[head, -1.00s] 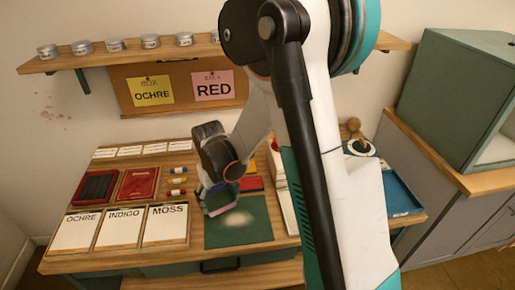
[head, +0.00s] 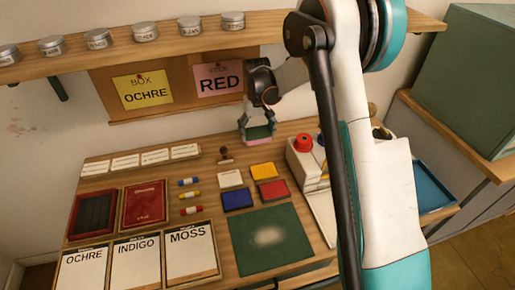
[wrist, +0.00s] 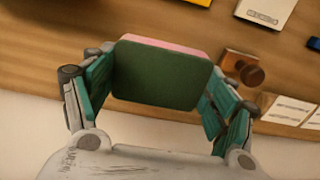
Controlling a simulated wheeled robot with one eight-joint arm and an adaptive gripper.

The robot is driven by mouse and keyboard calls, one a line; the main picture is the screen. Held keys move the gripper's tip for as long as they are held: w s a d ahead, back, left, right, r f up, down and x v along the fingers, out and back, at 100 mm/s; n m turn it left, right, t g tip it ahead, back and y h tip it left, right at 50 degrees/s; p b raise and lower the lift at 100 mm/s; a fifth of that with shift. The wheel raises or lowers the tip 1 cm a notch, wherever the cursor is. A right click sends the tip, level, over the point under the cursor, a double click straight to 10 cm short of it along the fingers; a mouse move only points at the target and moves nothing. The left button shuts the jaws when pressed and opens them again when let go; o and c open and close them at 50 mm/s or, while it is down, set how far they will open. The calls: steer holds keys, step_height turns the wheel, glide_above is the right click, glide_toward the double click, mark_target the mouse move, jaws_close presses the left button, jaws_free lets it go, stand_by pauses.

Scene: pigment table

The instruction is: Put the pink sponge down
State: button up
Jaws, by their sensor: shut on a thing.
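The pink sponge (wrist: 178,44) has a dark green face and fills the space between the fingers in the wrist view. My gripper (wrist: 155,88) is shut on it, with a teal finger pad at each side. In the head view, my gripper (head: 257,128) holds the sponge (head: 258,132) at the back of the table, below the pink RED note. It appears to be held above the wood, but the exact gap cannot be told.
A green mat (head: 297,250) with a pale smudge lies at the front. Colour pads, including a blue one (head: 237,199), lie behind it. A small wooden stamp (head: 225,155) stands left of my gripper. A white box (head: 302,165) with a red knob is at right.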

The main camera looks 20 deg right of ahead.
mark_target(257, 152)
steer(key=shift+f+b, duration=0.95)
steer(key=shift+f, duration=2.55)
steer(key=shift+f, duration=0.1)
steer(key=shift+f, duration=0.15)
steer(key=o, duration=1.3)
step_height(257, 152, up, 12)
steer(key=p, duration=0.3)
steer(key=shift+r, duration=0.25)
